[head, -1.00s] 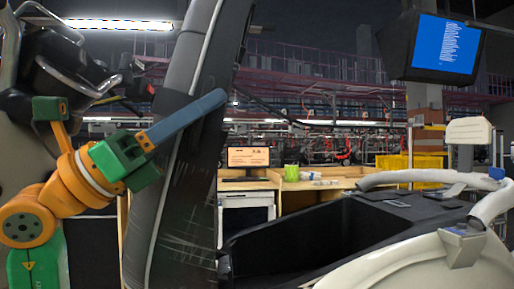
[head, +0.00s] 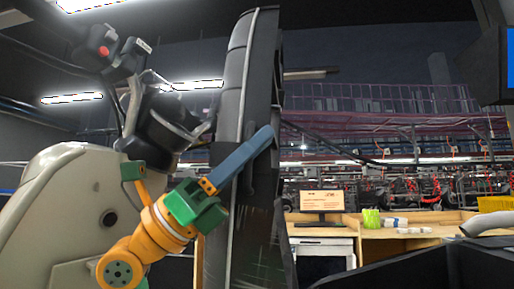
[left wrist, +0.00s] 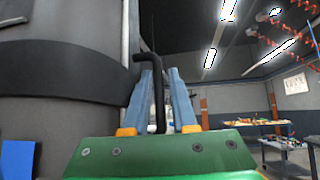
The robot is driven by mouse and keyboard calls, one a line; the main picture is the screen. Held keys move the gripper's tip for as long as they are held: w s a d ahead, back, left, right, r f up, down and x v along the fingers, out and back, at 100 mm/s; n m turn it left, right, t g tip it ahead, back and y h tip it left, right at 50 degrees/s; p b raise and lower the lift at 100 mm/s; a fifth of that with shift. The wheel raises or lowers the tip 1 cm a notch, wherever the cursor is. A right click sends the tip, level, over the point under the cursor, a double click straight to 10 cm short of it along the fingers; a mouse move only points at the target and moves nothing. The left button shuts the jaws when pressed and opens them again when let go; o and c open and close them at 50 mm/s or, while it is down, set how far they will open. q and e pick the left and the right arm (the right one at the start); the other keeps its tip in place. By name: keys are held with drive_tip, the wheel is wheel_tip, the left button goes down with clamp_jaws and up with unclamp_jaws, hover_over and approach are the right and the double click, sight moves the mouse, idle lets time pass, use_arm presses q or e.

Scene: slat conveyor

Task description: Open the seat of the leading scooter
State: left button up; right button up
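The scooter's long black seat (head: 240,75) stands upright in the middle of the head view. To its right, part of the dark open compartment (head: 400,272) shows at the bottom edge. My left gripper (head: 268,133) lies against the raised seat, its blue fingers pointing up and right. In the left wrist view the two fingers (left wrist: 160,72) are apart, on either side of a black bent bar (left wrist: 157,95). A gap shows between the bar and the right finger. A black strap (left wrist: 80,68) crosses a grey surface there. My right gripper is not in view.
A pale scooter body (head: 70,200) and handlebar controls with a red button (head: 104,50) are at left. A pale rail end (head: 490,222) is at right. A wooden desk (head: 390,240) with a monitor (head: 321,202) stands behind.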

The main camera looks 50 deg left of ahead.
use_arm(q)
drive_tip(key=b+v, duration=0.4)
drive_tip(key=v, duration=0.3)
drive_tip(key=shift+b, duration=0.35)
